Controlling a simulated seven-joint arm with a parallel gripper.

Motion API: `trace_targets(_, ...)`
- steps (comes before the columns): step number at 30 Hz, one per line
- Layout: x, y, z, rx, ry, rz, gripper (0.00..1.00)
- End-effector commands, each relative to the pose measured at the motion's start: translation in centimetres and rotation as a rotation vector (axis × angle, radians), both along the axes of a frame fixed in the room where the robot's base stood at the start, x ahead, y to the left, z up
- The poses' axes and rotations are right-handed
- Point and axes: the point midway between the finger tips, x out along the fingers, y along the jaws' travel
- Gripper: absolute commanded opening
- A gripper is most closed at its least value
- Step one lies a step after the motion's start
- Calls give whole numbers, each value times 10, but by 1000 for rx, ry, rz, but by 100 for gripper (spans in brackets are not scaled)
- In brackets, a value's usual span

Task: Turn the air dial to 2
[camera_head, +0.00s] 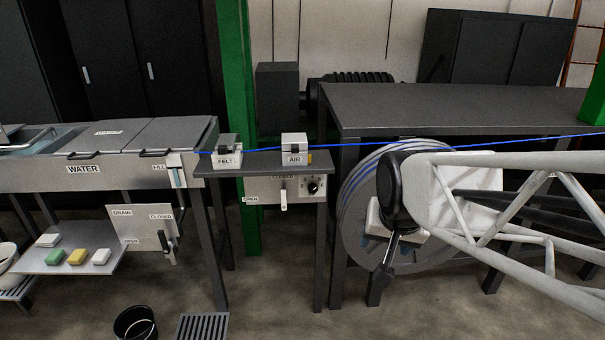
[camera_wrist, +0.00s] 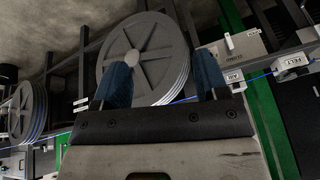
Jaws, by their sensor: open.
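The air dial (camera_head: 313,187) is a small black round knob on a pale plate under the shelf that bears the AIR box (camera_head: 294,148). A white lever with a CLOSED label (camera_head: 283,192) stands just left of it. The mark the dial points to is too small to read. My gripper (camera_head: 382,275) is right of the dial and lower in the head view, in front of the grey cable reel, and touches nothing that I can make out. In the wrist view its two blue fingers (camera_wrist: 162,78) are spread apart with nothing between them.
A blue cable (camera_head: 420,143) runs across to the FELT box (camera_head: 227,152) and water trough (camera_head: 80,172). A green post (camera_head: 236,90) rises behind. A black bucket (camera_head: 135,324) is on the floor.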

Motion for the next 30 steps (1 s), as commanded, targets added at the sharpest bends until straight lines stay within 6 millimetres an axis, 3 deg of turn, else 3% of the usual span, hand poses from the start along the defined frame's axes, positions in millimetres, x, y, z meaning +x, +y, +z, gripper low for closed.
trace_targets(3,48,2,-5,49,-72,-102,67)
trace_targets(15,198,11,-30,287,-321,-429,67)
trace_targets(30,358,28,-96,719,-571,-752,67)
